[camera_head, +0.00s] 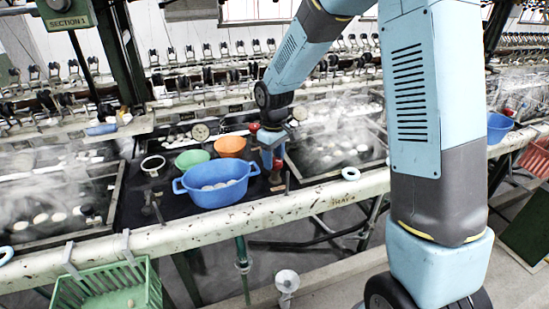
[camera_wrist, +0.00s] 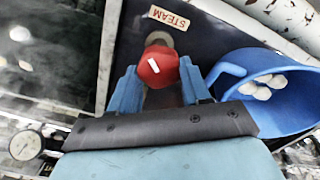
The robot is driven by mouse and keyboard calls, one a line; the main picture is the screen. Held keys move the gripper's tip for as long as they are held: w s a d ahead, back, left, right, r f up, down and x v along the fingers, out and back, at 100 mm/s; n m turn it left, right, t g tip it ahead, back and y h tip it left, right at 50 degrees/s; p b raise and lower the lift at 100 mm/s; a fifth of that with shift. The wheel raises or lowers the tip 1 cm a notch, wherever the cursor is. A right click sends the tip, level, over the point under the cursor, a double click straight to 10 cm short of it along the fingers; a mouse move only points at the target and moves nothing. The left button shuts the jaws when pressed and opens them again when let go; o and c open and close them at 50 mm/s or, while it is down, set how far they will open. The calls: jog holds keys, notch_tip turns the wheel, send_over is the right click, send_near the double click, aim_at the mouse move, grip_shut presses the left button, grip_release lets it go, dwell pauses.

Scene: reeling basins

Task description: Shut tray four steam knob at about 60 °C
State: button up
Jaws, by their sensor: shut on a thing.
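In the wrist view the red steam knob (camera_wrist: 158,67) has a white pointer mark, and a red and white STEAM label (camera_wrist: 169,18) sits beside it. My gripper (camera_wrist: 159,72) has its two blue fingers on either side of the knob and is shut on it. In the head view my gripper (camera_head: 271,158) points down at the panel right of the blue basin, largely hiding the knob. A round dial gauge (camera_wrist: 26,145) shows at lower left in the wrist view; its reading is too small to tell. A dial (camera_head: 200,132) also shows in the head view.
A blue two-handled basin (camera_head: 214,195) with pale cocoons stands close left of my gripper. A green bowl (camera_head: 192,159), an orange bowl (camera_head: 230,146) and a white ring-shaped cup (camera_head: 153,165) are behind it. Steaming trays lie on both sides. A green crate (camera_head: 110,288) hangs in front.

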aim_at(274, 159)
jog(key=shift+w+r+m, duration=0.15)
jog(key=shift+w+m, duration=0.05)
jog(key=shift+m, duration=0.3)
jog(key=o, duration=1.1)
jog(key=shift+s, duration=0.1)
jog(key=shift+c, duration=0.2)
notch_tip(274, 159, up, 14)
jog(key=shift+f, duration=0.25)
